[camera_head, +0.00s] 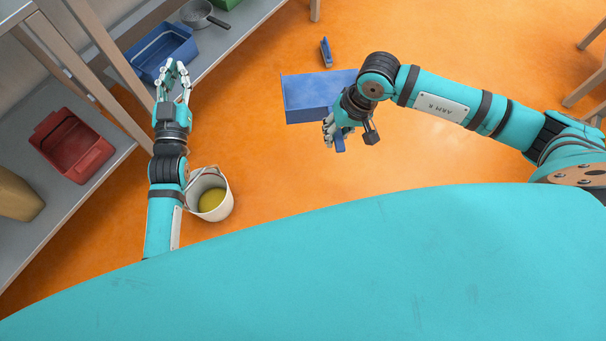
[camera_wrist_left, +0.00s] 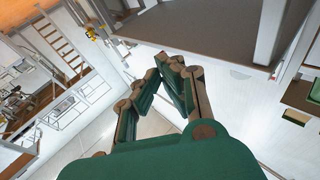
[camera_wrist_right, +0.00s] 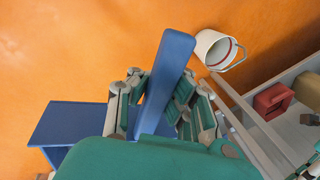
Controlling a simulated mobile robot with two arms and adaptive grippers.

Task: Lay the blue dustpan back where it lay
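The blue dustpan (camera_head: 308,97) is in the middle of the head view, its broad pan left of my right wrist and partly covered by it. My right gripper (camera_head: 334,128) is shut around the dustpan's handle. In the right wrist view the blue handle (camera_wrist_right: 167,70) passes between the fingers (camera_wrist_right: 160,98), and part of the pan (camera_wrist_right: 68,122) shows at the left. I cannot tell whether the pan touches the floor. My left gripper (camera_head: 175,68) is empty beside the shelf at the left, its fingertips together in the left wrist view (camera_wrist_left: 172,66).
A small blue object (camera_head: 326,51) lies on the orange floor beyond the dustpan. A white bucket (camera_head: 222,207) with yellow contents stands near my left arm. Shelves at the left hold a blue bin (camera_head: 148,64), a red bin (camera_head: 90,158) and a grey pan (camera_head: 197,13). Floor between bucket and dustpan is clear.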

